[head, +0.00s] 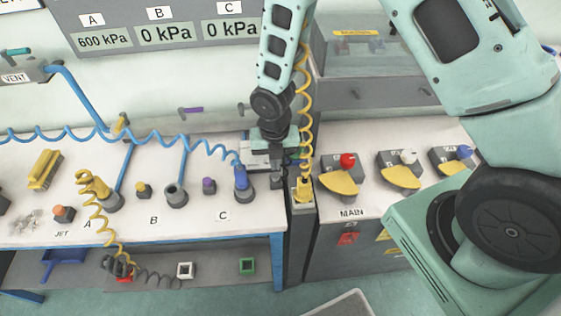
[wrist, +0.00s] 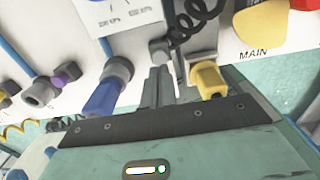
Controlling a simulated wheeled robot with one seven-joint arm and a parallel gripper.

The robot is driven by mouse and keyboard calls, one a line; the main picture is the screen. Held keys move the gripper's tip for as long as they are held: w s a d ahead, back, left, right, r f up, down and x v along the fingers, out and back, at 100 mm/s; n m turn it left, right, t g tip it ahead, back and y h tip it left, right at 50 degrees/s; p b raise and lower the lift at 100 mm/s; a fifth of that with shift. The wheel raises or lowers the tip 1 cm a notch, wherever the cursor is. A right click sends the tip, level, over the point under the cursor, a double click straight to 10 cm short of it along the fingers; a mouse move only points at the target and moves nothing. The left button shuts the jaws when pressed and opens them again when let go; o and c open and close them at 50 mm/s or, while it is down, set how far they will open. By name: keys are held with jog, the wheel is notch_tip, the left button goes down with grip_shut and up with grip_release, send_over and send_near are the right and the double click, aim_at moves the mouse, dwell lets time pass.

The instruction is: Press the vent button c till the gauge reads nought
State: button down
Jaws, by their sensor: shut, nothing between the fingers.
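The vent button c appears to be the purple-topped button (head: 208,185) by the label C on the white bench; it also shows in the wrist view (wrist: 68,72). The gauge panel (head: 160,35) reads 600 kPa at A, 0 kPa at B and 0 kPa at C. My gripper (head: 277,180) is shut and empty, to the right of the button and apart from it. In the wrist view its fingers (wrist: 158,88) point between a blue plug (wrist: 105,95) and a yellow plug (wrist: 208,78).
The blue plug (head: 241,178) with its coiled hose stands between the button and my gripper. An empty grey socket (head: 176,194) is at B and a yellow plug (head: 95,186) at A. Right of my gripper are the yellow plug (head: 303,190) and MAIN switches.

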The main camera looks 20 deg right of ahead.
aim_at(275, 174)
notch_tip(275, 174, up, 9)
jog(key=b, duration=0.1)
jog(key=shift+w, duration=0.1)
dwell(0.8)
jog(key=s+a+r+m+b, duration=0.2)
jog(key=s+r+m+b, duration=0.1)
jog(key=s+m, duration=0.7)
jog(key=s+a+r+m+b, duration=0.2)
jog(key=s+r+m+b, duration=0.1)
jog(key=s+m, duration=0.8)
jog(key=r+m, duration=0.1)
jog(key=m, duration=0.2)
jog(key=shift+a+r+m+y, duration=0.15)
jog(key=shift+r+m+y, duration=0.15)
jog(key=shift+r+m, duration=0.1)
